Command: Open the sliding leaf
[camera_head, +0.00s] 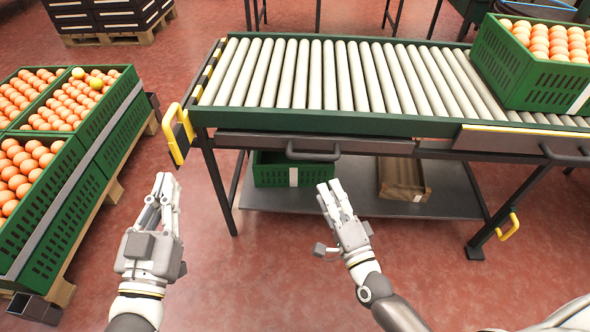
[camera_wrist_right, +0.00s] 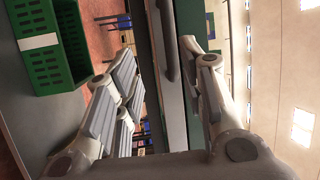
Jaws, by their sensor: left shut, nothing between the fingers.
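A grey leaf (camera_head: 250,142) with a dark bar handle (camera_head: 313,155) runs under the left front edge of the roller table (camera_head: 300,122). A second panel (camera_head: 510,144) with a yellow top strip and its own handle (camera_head: 567,157) is at the right. I cannot tell how far either has slid. My left gripper (camera_head: 164,182) is shut and empty, left of the table. My right gripper (camera_head: 329,188) is open and empty, below and in front of the left handle, apart from it. In the right wrist view a dark handle (camera_wrist_right: 171,45) shows between the spread fingers (camera_wrist_right: 158,65).
A green crate of oranges (camera_head: 535,80) stands on the rollers at right. A lower shelf (camera_head: 340,202) holds an green crate (camera_head: 275,175) and a brown box (camera_head: 403,190). Stacked orange crates (camera_head: 90,150) stand at left.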

